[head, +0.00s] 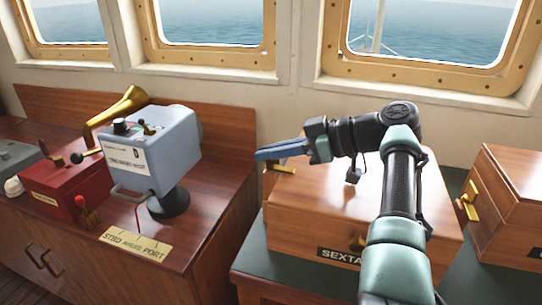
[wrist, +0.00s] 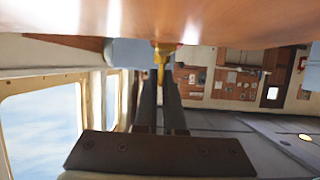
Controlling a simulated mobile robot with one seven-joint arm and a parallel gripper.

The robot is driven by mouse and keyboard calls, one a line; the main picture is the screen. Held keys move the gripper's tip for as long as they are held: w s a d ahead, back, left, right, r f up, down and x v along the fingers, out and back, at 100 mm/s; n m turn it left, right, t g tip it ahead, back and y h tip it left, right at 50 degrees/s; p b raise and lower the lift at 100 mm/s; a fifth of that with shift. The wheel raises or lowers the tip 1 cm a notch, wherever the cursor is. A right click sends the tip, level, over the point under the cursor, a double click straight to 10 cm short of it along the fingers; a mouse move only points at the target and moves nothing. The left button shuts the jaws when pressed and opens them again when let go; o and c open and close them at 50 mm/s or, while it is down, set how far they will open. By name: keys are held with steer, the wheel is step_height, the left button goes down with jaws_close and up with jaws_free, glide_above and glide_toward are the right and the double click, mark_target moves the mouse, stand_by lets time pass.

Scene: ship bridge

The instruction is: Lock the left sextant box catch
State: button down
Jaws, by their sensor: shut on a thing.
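The wooden sextant box (head: 310,215) stands on a green-topped cabinet, its front label reading "SEXTA" before my arm covers the rest. A brass catch (head: 279,168) is at the left of the box. My gripper (head: 262,155) reaches leftward over the box, its blue-grey fingers beside this catch. In the wrist view the brass catch (wrist: 160,66) lies at the fingertips, under the box's edge, and my gripper (wrist: 160,82) is shut on it. The catch's exact lock position cannot be told. Another brass fitting (head: 357,242) on the box front is partly hidden by my arm.
A second wooden box (head: 510,205) with a brass catch (head: 468,201) stands at the right. At the left, a console carries a grey-blue instrument (head: 160,150), a brass horn (head: 115,110) and a red box (head: 72,190). Windows line the wall behind.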

steer(key=shift+s+f, duration=0.1)
steer(key=shift+f, duration=0.1)
stand_by(0.6)
steer(key=c, duration=1)
jaws_free()
steer(key=shift+r, duration=0.15)
